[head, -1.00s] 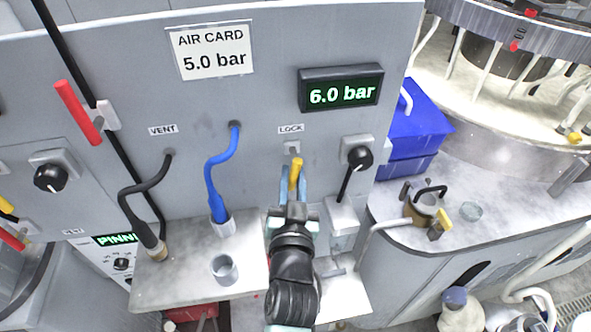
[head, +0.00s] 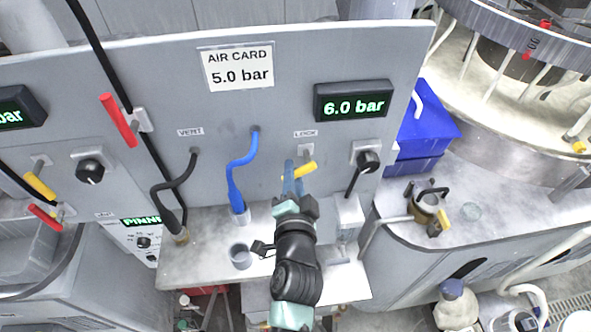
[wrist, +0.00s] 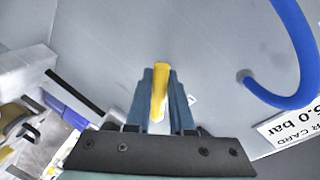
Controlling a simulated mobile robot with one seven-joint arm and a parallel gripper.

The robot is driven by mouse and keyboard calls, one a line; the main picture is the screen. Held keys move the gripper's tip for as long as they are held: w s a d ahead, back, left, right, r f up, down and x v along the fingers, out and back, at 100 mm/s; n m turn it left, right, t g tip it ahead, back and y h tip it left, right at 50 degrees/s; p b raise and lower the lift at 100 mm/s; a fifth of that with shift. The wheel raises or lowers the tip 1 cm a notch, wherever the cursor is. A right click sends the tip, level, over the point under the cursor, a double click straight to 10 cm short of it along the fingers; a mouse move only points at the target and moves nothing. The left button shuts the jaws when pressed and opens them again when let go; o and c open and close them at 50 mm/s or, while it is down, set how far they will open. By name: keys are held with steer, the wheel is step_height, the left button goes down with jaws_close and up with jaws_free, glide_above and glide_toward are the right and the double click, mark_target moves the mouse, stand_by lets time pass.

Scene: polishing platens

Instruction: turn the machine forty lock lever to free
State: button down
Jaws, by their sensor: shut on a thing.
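The yellow lock lever (head: 306,170) is on the grey panel just below the LOCK label (head: 306,133). In the wrist view the yellow lever (wrist: 160,92) stands between my two fingers (wrist: 160,105). The lever's pivot is partly hidden.
A black-handled knob (head: 368,160) is close to the right of the lever. A blue hose (head: 236,180) hangs to the left. A 6.0 bar display (head: 352,101) and an AIR CARD reading 5.0 bar (head: 238,68) are above. A metal shelf (head: 205,270) is below.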

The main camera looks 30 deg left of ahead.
steer(key=shift+r+m, duration=0.1)
steer(key=shift+m, duration=0.2)
stand_by(0.4)
steer(key=c, duration=0.8)
jaws_free()
steer(key=shift+b+v, duration=2.25)
steer(key=shift+v, duration=4.25)
steer(key=shift+r, duration=0.15)
